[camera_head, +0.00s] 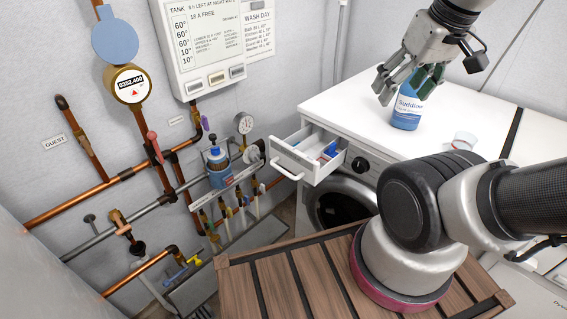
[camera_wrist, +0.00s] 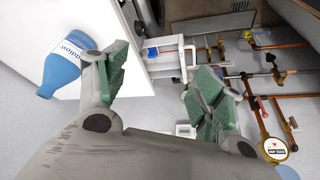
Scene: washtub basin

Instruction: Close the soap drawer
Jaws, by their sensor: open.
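The soap drawer (camera_head: 293,164) is pulled out of the front of the white washing machine (camera_head: 335,104), with its white bar handle at the outer end. Blue and red items lie inside it. In the wrist view the drawer (camera_wrist: 165,67) appears beyond the space between my fingers, with the handle to its right. My gripper (camera_head: 406,86) is open, above the machine top and to the right of the drawer in the head view. Its green-padded fingers (camera_wrist: 160,88) are apart and nothing is between them. I see no contact with the drawer.
A blue detergent bottle (camera_head: 406,112) stands on the machine top near my gripper; in the wrist view the bottle (camera_wrist: 62,70) is left of the fingers. Copper pipes (camera_head: 90,192) and valves line the wall left of the drawer.

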